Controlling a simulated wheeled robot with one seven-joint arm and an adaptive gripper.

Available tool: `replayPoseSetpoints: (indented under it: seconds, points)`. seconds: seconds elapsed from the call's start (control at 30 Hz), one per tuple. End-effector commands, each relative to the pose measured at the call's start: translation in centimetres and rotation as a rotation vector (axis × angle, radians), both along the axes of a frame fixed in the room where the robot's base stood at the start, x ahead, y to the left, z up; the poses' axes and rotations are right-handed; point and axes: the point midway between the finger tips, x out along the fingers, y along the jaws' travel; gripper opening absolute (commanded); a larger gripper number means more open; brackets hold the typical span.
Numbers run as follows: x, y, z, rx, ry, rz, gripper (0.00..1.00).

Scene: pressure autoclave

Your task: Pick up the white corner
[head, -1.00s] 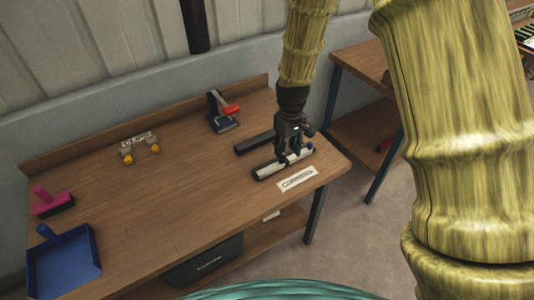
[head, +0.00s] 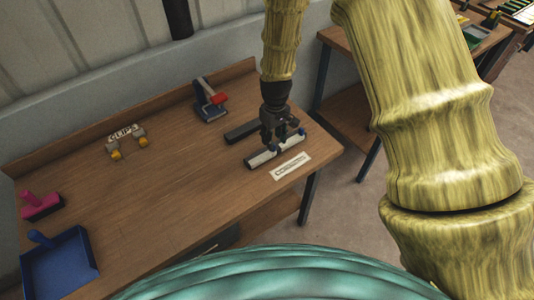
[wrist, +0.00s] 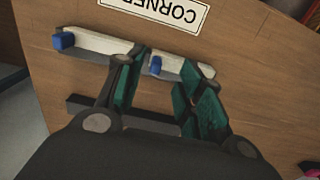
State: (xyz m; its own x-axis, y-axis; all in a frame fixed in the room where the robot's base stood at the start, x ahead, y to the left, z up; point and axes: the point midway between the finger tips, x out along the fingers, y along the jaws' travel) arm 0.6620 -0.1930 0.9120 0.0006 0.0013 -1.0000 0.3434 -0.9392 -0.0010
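The white corner (head: 261,158) is a long pale bar lying on the wooden table near its right end. It also shows in the wrist view (wrist: 100,44), with blue bits at its left end and near its middle. My gripper (head: 281,147) points down over the bar, and its fingers hide part of it. In the wrist view my gripper (wrist: 162,64) has its two green-padded fingers apart, with a blue bit and part of the white bar showing between the tips. I cannot tell whether the tips touch the bar.
A dark bar (head: 247,130) lies behind the white one. A CORNERS label (head: 290,166) is in front. A red-and-blue tool (head: 211,100), a CLIPS holder (head: 126,142), a pink brush (head: 40,205) and a blue dustpan (head: 60,265) are leftward. The table's middle is clear.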

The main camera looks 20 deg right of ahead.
Motion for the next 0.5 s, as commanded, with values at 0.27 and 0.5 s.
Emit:
replayPoseSetpoints:
  seconds: [0.27, 0.5]
  points:
    - [0.2, -0.2, -1.4, 0.000, 0.002, -0.001, 0.38]
    - [0.5, -0.4, -3.4, 0.000, 0.002, -0.003, 0.38]
